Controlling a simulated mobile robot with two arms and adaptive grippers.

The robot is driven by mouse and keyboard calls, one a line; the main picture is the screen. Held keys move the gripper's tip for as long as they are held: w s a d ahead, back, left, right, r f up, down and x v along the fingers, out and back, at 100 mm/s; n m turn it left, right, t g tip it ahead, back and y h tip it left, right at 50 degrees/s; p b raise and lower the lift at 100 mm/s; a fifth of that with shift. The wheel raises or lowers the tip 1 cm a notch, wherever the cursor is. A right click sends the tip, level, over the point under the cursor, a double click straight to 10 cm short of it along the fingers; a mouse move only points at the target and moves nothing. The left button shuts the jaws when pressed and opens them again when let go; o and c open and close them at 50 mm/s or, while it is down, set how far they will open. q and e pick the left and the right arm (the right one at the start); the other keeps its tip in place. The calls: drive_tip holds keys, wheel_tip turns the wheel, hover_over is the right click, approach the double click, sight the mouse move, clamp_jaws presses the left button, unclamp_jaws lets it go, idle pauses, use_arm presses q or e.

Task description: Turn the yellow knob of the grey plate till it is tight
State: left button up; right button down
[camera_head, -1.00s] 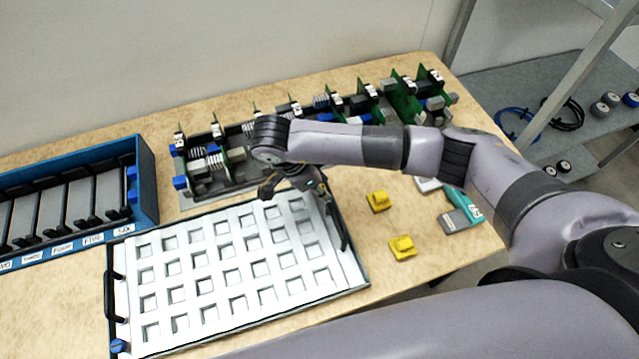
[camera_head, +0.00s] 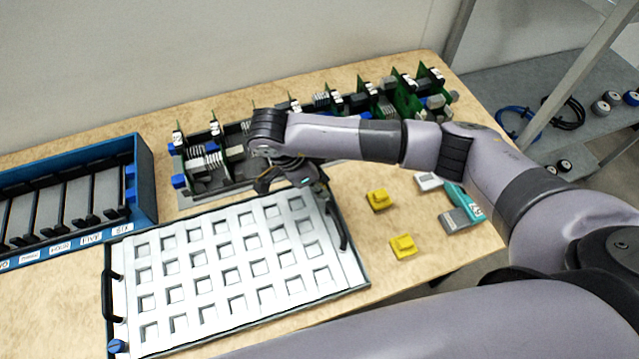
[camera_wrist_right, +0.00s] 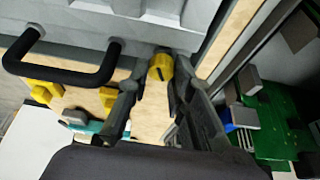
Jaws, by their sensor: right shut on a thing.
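The grey plate (camera_head: 347,272) lies on the table with rows of square recesses and a black handle at each short side. Its edge also shows at the top of the right wrist view (camera_wrist_right: 130,17). The yellow knob (camera_wrist_right: 160,66) is at the plate's corner, between the fingertips of my right gripper (camera_wrist_right: 162,75), which is shut on it. In the head view my right gripper (camera_head: 287,187) is at the plate's far right corner, and it hides the knob there. My left gripper is not in view.
A blue knob (camera_head: 117,346) is at the plate's near left corner. Two yellow blocks (camera_head: 379,200) (camera_head: 403,246) and a teal tool (camera_head: 464,210) lie to the right. Circuit boards (camera_head: 405,95) stand in a rack behind. A blue rack (camera_head: 146,180) stands left.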

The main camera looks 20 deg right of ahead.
drive_tip(key=m+g+b, duration=0.1)
drive_tip(key=m, duration=0.1)
drive_tip(key=shift+w+m, duration=0.1)
drive_tip(key=shift+m, duration=0.2)
drive_tip(key=shift+m+g+b, duration=0.3)
drive_tip(key=shift+m+b, duration=0.3)
drive_tip(key=shift+m, duration=0.4)
drive_tip(key=c, duration=1.7)
unclamp_jaws()
drive_tip(key=v, duration=1.2)
drive_tip(key=shift+w+d+r, duration=0.1)
